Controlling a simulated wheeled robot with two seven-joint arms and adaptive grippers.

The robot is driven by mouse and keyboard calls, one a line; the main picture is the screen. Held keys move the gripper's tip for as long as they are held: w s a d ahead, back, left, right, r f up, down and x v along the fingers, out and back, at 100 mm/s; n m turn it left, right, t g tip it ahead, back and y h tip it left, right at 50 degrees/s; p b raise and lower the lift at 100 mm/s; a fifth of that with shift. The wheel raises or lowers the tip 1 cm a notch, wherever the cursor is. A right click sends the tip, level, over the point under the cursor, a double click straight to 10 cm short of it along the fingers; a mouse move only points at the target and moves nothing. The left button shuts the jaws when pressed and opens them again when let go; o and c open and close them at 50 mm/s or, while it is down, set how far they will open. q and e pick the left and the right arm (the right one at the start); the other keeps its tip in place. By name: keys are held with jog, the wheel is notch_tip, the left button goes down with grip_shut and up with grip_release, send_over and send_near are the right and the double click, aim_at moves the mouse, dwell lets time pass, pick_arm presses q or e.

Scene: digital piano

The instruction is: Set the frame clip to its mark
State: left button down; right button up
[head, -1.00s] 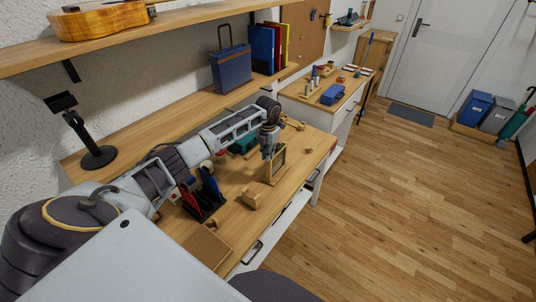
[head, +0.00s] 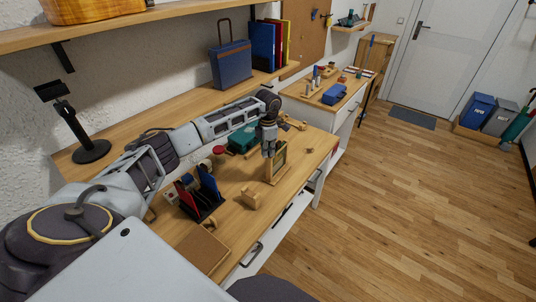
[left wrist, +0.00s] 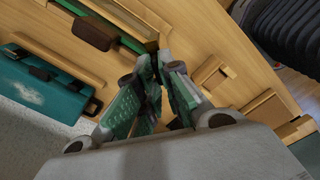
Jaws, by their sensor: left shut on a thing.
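My left gripper (head: 268,148) reaches down beside a small upright wooden frame (head: 281,165) with a dark panel on the desk. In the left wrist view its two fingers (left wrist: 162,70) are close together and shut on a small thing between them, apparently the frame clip. The fingers hide most of that thing, so its shape and any contact with the frame cannot be told. I cannot make out the mark in either view. My right gripper is not in view.
The desk holds a teal case (head: 243,140), a dark organiser with red and blue items (head: 203,196), a small wooden block (head: 251,198) and a cork mat (head: 203,250). A blue case (head: 336,94) sits on the farther cabinet. The desk's front right has some bare wood.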

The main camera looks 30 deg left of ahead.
pick_arm(q)
jog(key=shift+a+m+b, duration=0.1)
jog(key=shift+m+b, duration=0.45)
jog(key=shift+m, duration=0.65)
jog(key=m+b, duration=0.1)
jog(key=m, duration=0.1)
jog(key=shift+w+m, duration=0.15)
jog(key=shift+m, duration=0.25)
jog(key=m+b, duration=0.1)
jog(key=m, duration=0.3)
jog(key=shift+w+b, duration=0.1)
jog(key=shift+b, duration=0.2)
jog(key=shift+m, duration=0.6)
jog(key=c, duration=1.6)
grip_release()
jog(key=shift+r, duration=0.6)
notch_tip(320, 180, up, 11)
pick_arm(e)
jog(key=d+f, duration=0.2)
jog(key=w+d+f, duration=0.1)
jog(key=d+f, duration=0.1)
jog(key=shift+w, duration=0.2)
